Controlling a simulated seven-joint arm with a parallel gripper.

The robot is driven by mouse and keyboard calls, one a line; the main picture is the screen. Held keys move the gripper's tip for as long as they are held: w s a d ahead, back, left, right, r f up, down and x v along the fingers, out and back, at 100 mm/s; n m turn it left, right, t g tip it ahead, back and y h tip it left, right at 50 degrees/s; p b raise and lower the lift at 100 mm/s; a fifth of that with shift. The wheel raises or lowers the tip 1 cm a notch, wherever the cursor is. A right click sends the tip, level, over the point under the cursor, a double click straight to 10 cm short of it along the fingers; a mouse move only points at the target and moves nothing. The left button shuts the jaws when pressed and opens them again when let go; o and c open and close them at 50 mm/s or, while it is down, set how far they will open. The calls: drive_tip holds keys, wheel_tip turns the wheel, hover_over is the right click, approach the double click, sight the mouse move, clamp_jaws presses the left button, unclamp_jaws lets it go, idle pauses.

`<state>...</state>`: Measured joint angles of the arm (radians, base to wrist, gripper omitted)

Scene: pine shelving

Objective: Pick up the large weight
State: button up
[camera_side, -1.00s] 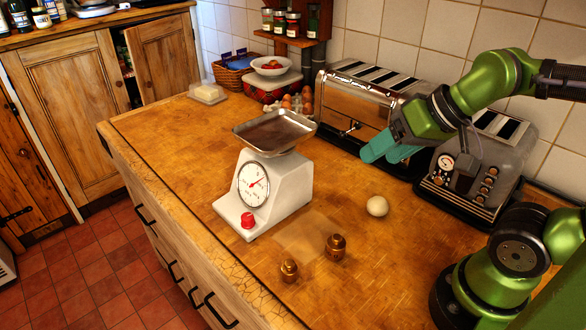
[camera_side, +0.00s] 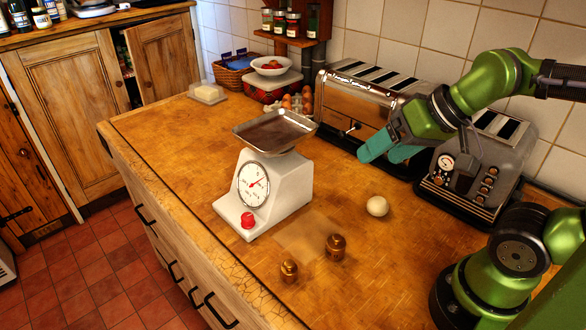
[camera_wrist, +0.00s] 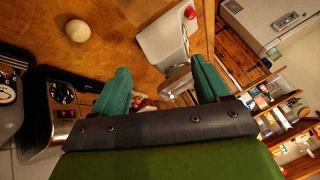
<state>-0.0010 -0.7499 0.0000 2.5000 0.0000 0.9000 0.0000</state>
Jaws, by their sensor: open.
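Two brass weights stand upright on the wooden worktop in the side view, in front of the scale. The weight at the right (camera_side: 336,247) looks slightly larger than the weight at the left (camera_side: 289,271). My gripper (camera_side: 378,158) is open and empty, raised above the worktop in front of the toasters, behind and to the right of both weights. In the wrist view its two teal fingers (camera_wrist: 162,78) are spread apart with nothing held between them. Neither weight can be made out in the wrist view.
A white kitchen scale (camera_side: 286,183) with a metal pan stands left of the weights. A pale ball (camera_side: 377,206) lies to their right; it also shows in the wrist view (camera_wrist: 77,31). Toasters (camera_side: 365,95) line the wall. The worktop (camera_side: 190,145) left of the scale is clear.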

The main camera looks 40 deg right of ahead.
drive_tip(key=w+a+f+n+g+h, duration=0.1)
drive_tip(key=w+a+f+n+g, duration=0.1)
drive_tip(key=w+a+f+g, duration=0.45)
drive_tip(key=h, duration=0.1)
approach(336, 236)
drive_tip(key=shift+g, duration=0.35)
wheel_tip(336, 236, down, 6)
drive_tip(key=shift+w+f, duration=0.2)
drive_tip(key=shift+f, duration=3)
drive_tip(key=shift+r, duration=0.1)
clamp_jaws()
